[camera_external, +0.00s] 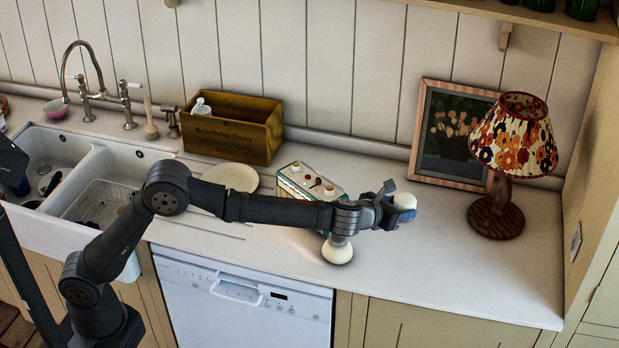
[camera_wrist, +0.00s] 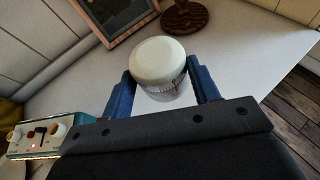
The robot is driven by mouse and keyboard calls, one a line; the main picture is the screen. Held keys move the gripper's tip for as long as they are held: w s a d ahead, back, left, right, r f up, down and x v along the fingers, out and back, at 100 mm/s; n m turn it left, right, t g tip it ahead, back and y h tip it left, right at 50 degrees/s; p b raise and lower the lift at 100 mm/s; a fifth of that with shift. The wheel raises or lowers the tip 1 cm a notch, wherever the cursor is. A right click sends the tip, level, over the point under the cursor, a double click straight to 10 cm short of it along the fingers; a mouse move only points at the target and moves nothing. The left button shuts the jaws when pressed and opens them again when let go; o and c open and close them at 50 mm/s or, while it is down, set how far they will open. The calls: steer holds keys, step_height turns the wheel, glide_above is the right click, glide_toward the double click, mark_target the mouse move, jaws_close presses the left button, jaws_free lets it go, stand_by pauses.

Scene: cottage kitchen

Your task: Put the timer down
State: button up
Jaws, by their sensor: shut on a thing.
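The timer (camera_wrist: 160,66) is a small white cylinder with a rounded cream cap and dark scale marks around its body. In the wrist view it sits between the two blue fingers of my gripper (camera_wrist: 162,90), which is shut on it. In the external view my gripper (camera_external: 393,204) holds the timer (camera_external: 405,201) out over the right part of the white countertop (camera_external: 450,270). The timer appears above the counter surface, but the exact gap is hard to tell. The fingers partly cover its sides.
A lamp with a floral shade (camera_external: 512,136) and a framed picture (camera_external: 452,135) stand behind, to the right. A cream-and-green radio-like box (camera_external: 296,183), a cream knob-shaped object (camera_external: 337,250), a plate (camera_external: 231,177) and a wooden crate (camera_external: 232,130) stand left. Countertop front right is clear.

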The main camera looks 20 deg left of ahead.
step_height(320, 180, up, 10)
steer(key=shift+r, duration=0.1)
steer(key=s+a+n+y, duration=0.3)
steer(key=a+n+y, duration=0.2)
steer(key=a, duration=1)
steer(key=s+a+n+g+y, duration=0.1)
steer(key=s+a+n+y, duration=0.35)
steer(key=a, duration=1.05)
steer(key=s+a+n+y, duration=0.1)
steer(key=a+n+y, duration=0.5)
steer(key=a, duration=0.8)
step_height(320, 180, down, 18)
steer(key=m, duration=0.1)
steer(key=shift+y, duration=0.25)
steer(key=w+a+f, duration=0.2)
steer(key=w, duration=0.1)
steer(key=w+a+f, duration=0.2)
steer(key=w, duration=0.1)
steer(key=w+a+f, duration=0.2)
steer(key=w+f, duration=0.1)
steer(key=w, duration=0.1)
steer(key=shift+w+f, duration=0.1)
steer(key=shift+f, duration=2.05)
steer(key=shift+f, duration=0.1)
steer(key=o, duration=1.2)
